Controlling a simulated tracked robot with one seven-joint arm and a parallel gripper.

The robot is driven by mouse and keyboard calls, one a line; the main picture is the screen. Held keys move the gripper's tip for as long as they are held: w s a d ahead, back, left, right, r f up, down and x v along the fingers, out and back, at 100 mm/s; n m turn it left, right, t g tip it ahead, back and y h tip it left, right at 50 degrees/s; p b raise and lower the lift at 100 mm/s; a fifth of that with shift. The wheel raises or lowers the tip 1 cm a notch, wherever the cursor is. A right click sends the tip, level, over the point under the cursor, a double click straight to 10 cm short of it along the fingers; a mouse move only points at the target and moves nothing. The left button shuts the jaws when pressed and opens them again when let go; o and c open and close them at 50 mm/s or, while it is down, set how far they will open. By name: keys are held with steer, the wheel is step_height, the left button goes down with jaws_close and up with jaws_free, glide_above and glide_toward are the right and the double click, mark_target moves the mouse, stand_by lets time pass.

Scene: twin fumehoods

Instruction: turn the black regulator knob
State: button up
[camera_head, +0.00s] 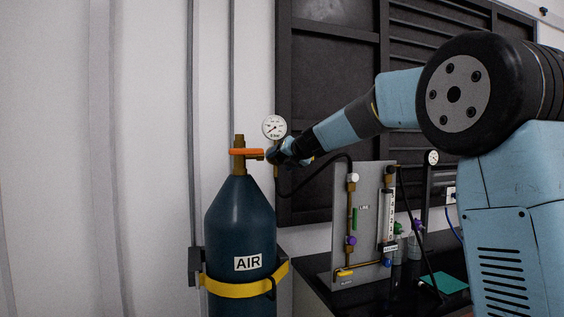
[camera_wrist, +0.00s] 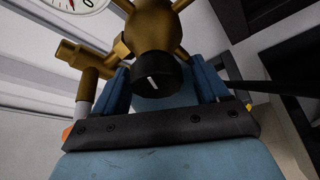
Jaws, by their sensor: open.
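The black regulator knob (camera_wrist: 155,82) shows in the wrist view with a short white mark on its face. It sits on the brass regulator body (camera_wrist: 152,27). My gripper (camera_wrist: 162,74) is open, with one blue finger to the left of the knob and one to the right. Gaps show beside the knob, and I cannot tell how deep it lies between the fingers. In the head view my gripper (camera_head: 287,152) is at the regulator, just below and right of the round gauge (camera_head: 275,127). The knob is not clearly visible there.
The dark blue AIR cylinder (camera_head: 240,215) stands by the wall, held by a yellow strap (camera_head: 232,289). An orange valve handle (camera_head: 246,152) is at its top. A black hose (camera_head: 308,183) runs right to a grey panel (camera_head: 342,230) on a black bench.

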steer(key=shift+r, duration=0.1)
steer(key=v, duration=1.3)
steer(key=shift+s+d, duration=0.2)
steer(key=shift+s, duration=0.15)
